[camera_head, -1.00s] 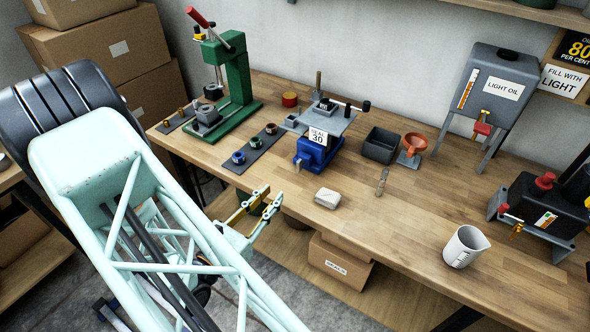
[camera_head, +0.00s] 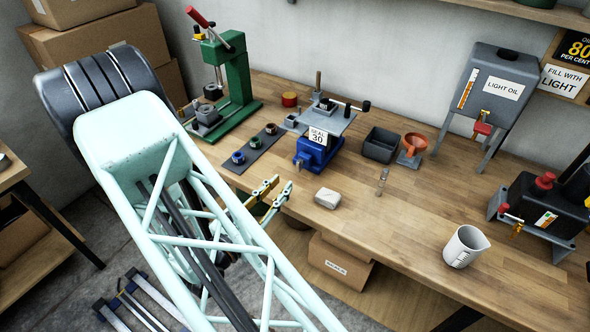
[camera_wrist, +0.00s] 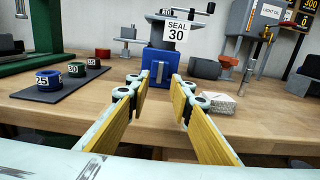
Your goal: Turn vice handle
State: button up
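The blue vice (camera_head: 320,153) stands near the bench's front edge, with a grey plate and a "SEAL 30" card on top. In the wrist view the vice (camera_wrist: 150,60) is straight ahead, and a small upright grey bar, seemingly its handle (camera_wrist: 160,72), shows on its front. The handle is small in the head view (camera_head: 299,165). My gripper (camera_head: 282,184) is open and empty, just in front of the bench edge and short of the vice. In the wrist view the handle shows between and beyond the spread fingertips of my gripper (camera_wrist: 158,82).
A mat (camera_head: 262,143) with several numbered rings lies left of the vice, beside a green press (camera_head: 236,75). A white block (camera_head: 327,198) lies close right of my gripper.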

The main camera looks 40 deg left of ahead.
aim_at(297, 167)
jog(key=shift+w+a, duration=0.2)
jog(key=shift+w, duration=2.05)
jog(key=shift+w+a, duration=0.15)
jog(key=shift+w, duration=2.05)
jog(key=shift+c, duration=0.5)
grip_shut()
